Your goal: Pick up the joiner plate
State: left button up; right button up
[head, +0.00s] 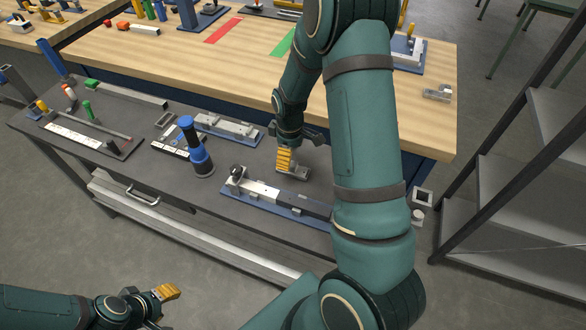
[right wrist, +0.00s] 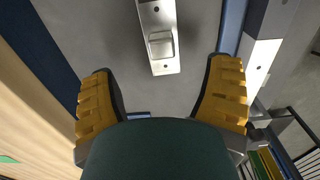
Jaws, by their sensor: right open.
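The joiner plate, a small silver metal plate (head: 294,173) with holes and a raised middle, lies flat on the dark grey bench top. It also shows at the top middle of the right wrist view (right wrist: 162,52). My right gripper (head: 285,160) points down just above the plate, with its yellow fingers partly covering it in the head view. In the right wrist view the right gripper (right wrist: 157,92) is open, with a finger on either side of the plate's near end and a gap on both sides. My left gripper (head: 167,293) is at the lower left, away from the bench; its opening is unclear.
A blue-based rail fixture (head: 275,201) lies just in front of the plate. Another metal fixture (head: 228,129) and a blue-capped cylinder (head: 196,150) stand to the left. The wooden table (head: 235,72) rises behind. A grey shelf rack (head: 510,190) stands at right.

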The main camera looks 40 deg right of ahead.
aim_at(293, 164)
jog(key=f, duration=0.2)
jog(key=s+f, duration=0.1)
jog(key=f, duration=0.2)
jog(key=shift+d+f, duration=0.1)
jog(key=shift+f, duration=0.4)
jog(key=c, duration=1.3)
